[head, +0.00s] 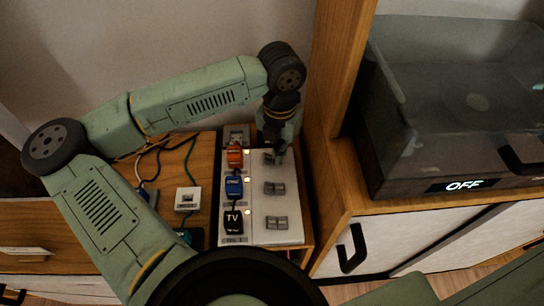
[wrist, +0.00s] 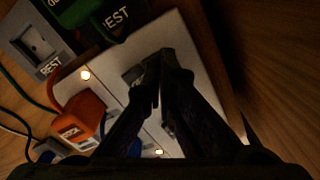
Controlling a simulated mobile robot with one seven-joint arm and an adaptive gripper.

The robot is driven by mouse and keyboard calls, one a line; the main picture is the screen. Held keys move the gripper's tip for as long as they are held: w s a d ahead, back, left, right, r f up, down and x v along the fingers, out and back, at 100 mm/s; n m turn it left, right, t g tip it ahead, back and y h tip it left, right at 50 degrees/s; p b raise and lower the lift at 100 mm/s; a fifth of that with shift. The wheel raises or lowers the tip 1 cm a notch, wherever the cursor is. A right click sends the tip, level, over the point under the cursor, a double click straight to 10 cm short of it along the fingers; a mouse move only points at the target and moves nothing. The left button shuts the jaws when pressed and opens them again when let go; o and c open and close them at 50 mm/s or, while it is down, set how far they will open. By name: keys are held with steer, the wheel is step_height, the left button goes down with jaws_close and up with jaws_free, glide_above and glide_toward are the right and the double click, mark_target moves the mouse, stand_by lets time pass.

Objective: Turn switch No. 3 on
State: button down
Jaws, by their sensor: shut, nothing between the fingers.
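A pale switch panel (head: 262,237) lies on the wooden cabinet, with grey rocker switches in a column. In the head view a lower switch (head: 277,223) and a middle switch (head: 274,188) are clear. The far switch (head: 269,159) is partly hidden by my gripper (head: 279,150). In the wrist view my gripper (wrist: 168,62) is shut and empty, its fingertips over or against a dark switch (wrist: 134,76); contact cannot be told. Switch numbers are not readable, so I cannot tell which is No. 3.
An orange plug (head: 235,155), a blue plug (head: 234,187) and a black TV plug (head: 233,222) line the panel's left side. A green plug (wrist: 88,12) shows in the wrist view.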

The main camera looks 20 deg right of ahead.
steer(key=shift+r+p, duration=1.35)
steer(key=shift+r, duration=2.2)
